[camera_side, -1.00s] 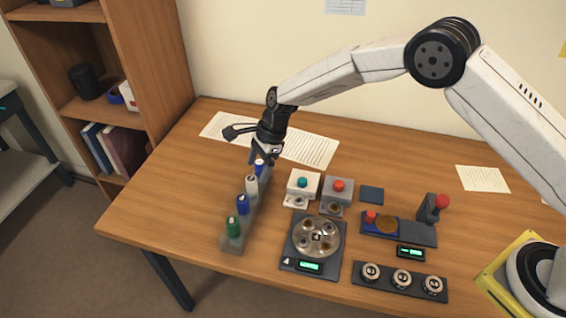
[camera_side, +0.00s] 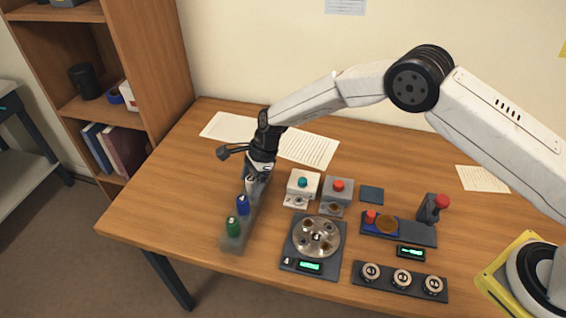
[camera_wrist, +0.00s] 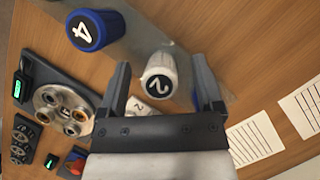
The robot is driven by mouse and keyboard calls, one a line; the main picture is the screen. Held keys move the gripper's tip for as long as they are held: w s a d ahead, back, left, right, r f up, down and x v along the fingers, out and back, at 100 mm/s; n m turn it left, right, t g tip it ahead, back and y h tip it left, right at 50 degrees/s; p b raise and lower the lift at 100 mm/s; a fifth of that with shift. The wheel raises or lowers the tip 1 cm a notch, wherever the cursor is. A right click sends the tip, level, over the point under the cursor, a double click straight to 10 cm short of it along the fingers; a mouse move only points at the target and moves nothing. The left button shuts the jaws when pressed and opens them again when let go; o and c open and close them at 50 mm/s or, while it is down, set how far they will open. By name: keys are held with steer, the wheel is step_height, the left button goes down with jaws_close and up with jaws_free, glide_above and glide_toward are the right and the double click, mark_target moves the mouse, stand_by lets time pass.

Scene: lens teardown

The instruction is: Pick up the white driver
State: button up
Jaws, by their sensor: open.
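The white driver (camera_wrist: 159,77), with a dark cap face marked 2, stands in the rack in the wrist view. My gripper (camera_wrist: 163,80) is open, with one finger on each side of the white driver's head. In the side view my gripper (camera_side: 256,183) is low over the back part of the rack (camera_side: 236,240) and hides the white driver there. A blue driver (camera_side: 243,205) and a green driver (camera_side: 233,227) stand in the front part of the rack. The blue one, marked 4, also shows in the wrist view (camera_wrist: 92,30).
Right of the rack are a white box with a teal button (camera_side: 303,183), a grey box with a red button (camera_side: 338,190) and a round turntable (camera_side: 316,237). A strip with three knobs (camera_side: 401,279) lies at the front. Papers (camera_side: 308,148) lie behind.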

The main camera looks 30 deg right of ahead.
steer(key=shift+c, duration=0.2)
jaws_close()
steer(key=shift+r, duration=0.2)
steer(key=shift+r, duration=1.45)
steer(key=s+d+r, duration=0.5)
steer(key=s+r, duration=0.4)
steer(key=s, duration=0.4)
steer(key=shift+r, duration=0.4)
